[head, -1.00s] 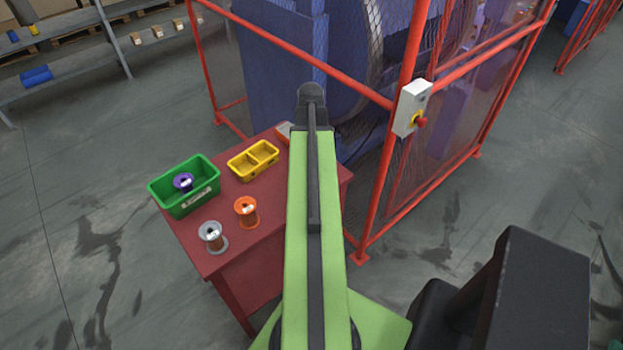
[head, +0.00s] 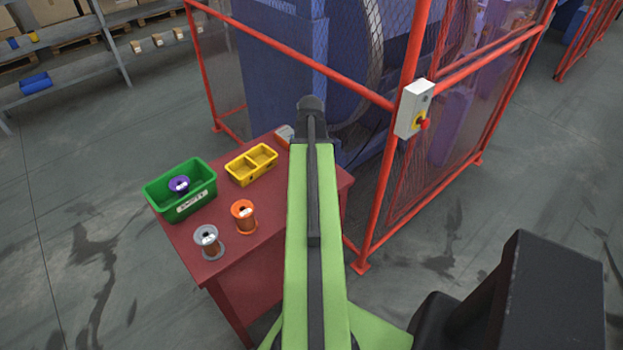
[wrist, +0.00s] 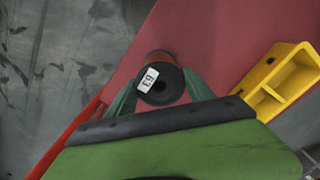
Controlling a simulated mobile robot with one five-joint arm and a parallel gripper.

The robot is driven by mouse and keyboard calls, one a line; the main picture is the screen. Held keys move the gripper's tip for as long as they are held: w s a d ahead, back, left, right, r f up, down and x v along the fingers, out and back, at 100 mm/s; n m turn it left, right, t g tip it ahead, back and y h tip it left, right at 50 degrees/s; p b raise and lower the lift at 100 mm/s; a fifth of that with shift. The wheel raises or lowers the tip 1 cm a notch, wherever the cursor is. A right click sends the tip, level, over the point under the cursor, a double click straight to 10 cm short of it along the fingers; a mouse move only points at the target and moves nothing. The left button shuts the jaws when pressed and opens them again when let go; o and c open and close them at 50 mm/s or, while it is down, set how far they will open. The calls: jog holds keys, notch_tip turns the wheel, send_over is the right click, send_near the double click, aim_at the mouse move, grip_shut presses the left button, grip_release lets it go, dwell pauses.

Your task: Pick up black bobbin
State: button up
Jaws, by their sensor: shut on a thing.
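The black bobbin (wrist: 171,91) shows in the wrist view, with a dark round flange facing the camera and a white label on it. Some copper-brown winding shows behind the flange. My gripper (wrist: 160,93) has a greenish finger on each side of the bobbin and is shut on it. Red table top (wrist: 205,38) lies behind the bobbin; I cannot tell whether the bobbin touches it. In the head view my arm hides both the gripper and the black bobbin.
On the red table (head: 195,245) stand a green bin (head: 205,187) holding a purple bobbin (head: 179,186), a yellow divided tray (head: 240,177), an orange bobbin (head: 243,215) and a grey bobbin (head: 208,242). A red mesh fence (head: 385,185) with a switch box (head: 413,110) stands behind and right.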

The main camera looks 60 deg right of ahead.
grip_shut()
